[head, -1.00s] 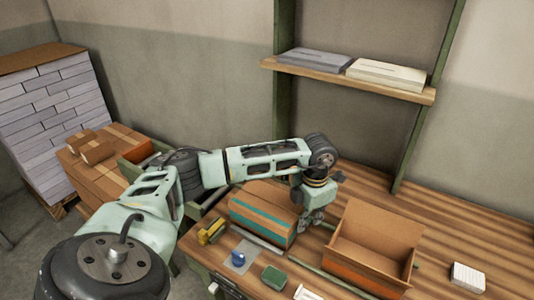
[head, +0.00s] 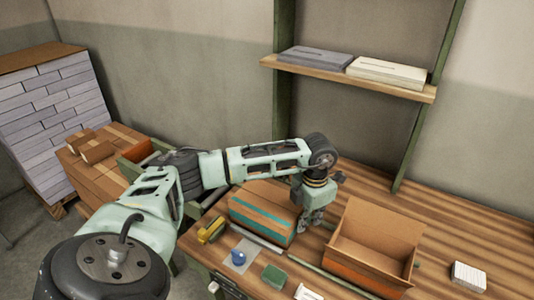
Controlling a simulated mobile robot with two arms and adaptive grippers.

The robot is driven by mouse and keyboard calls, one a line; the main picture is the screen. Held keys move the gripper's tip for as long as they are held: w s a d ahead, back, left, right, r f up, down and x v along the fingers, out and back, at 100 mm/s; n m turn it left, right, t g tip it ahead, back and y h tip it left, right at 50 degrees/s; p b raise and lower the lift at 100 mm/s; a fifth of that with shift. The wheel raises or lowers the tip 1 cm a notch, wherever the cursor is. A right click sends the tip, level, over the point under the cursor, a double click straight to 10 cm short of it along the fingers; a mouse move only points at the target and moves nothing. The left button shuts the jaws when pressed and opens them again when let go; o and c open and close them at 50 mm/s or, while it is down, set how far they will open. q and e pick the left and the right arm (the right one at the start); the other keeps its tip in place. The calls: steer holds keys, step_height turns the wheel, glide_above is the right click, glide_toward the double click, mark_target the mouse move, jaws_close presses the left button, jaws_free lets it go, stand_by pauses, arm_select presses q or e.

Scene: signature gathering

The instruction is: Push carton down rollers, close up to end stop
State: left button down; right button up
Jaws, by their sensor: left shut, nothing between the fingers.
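The closed carton (head: 262,211), brown with a teal band, sits on the workbench near its left end. My left gripper (head: 304,224) is shut and empty, pointing down at the carton's right end. I cannot tell whether its fingers touch the carton. A green rail runs along the carton's near side; the rollers and the end stop cannot be made out. My right gripper is not in view.
An open box (head: 372,245) with an orange band stands right of my left gripper. A tape dispenser (head: 211,230), a blue item (head: 238,257) and a green block (head: 273,277) lie along the front edge. A shelf (head: 350,80) hangs behind. The right of the bench is mostly clear.

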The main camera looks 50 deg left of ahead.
mark_target(249, 199)
arm_select(q)
steer(key=shift+f+b, duration=1)
steer(key=shift+f, duration=0.4)
steer(key=s+a+b, duration=0.1)
steer(key=a, duration=0.5)
steer(key=s+a+b, duration=0.1)
steer(key=s+a, duration=0.1)
steer(key=a, duration=0.5)
steer(key=s+a+b, duration=0.1)
steer(key=a, duration=0.5)
steer(key=shift+s+a+b, duration=0.3)
steer(key=shift+s+b, duration=0.1)
steer(key=shift+a, duration=0.15)
steer(key=s+a+b, duration=0.1)
steer(key=s+a, duration=0.1)
steer(key=a, duration=0.7)
steer(key=s+a+b, duration=0.1)
steer(key=s+a, duration=0.1)
steer(key=a, duration=0.8)
steer(key=shift+s, duration=0.3)
steer(key=shift+r, duration=0.1)
